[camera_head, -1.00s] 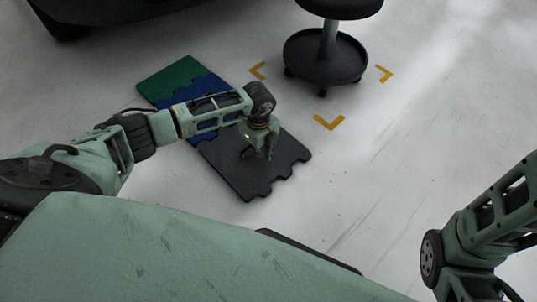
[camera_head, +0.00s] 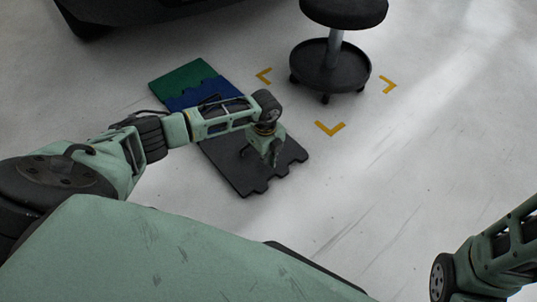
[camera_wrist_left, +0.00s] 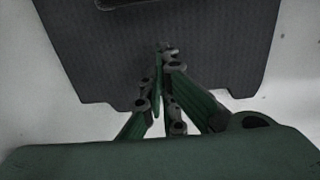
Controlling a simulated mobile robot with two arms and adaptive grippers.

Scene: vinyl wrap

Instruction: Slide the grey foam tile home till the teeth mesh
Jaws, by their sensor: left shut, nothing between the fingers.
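The dark grey foam tile (camera_head: 225,157) lies flat on the floor, with toothed edges at its near side. A blue foam tile (camera_head: 219,86) lies beyond it, joined to a green tile (camera_head: 184,77) at the far left. My left forearm crosses over the seam between grey and blue, so I cannot tell whether those teeth mesh. My left gripper (camera_head: 273,160) points down at the grey tile's right part, shut and empty. In the left wrist view, its closed fingers (camera_wrist_left: 165,48) show against the grey tile (camera_wrist_left: 220,50); contact is unclear. My right gripper is out of view.
A black stool (camera_head: 330,66) stands on the floor beyond the tiles, near yellow corner marks (camera_head: 330,129). A large dark object (camera_head: 150,8) is at the top left. The pale floor to the right of the tiles is clear.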

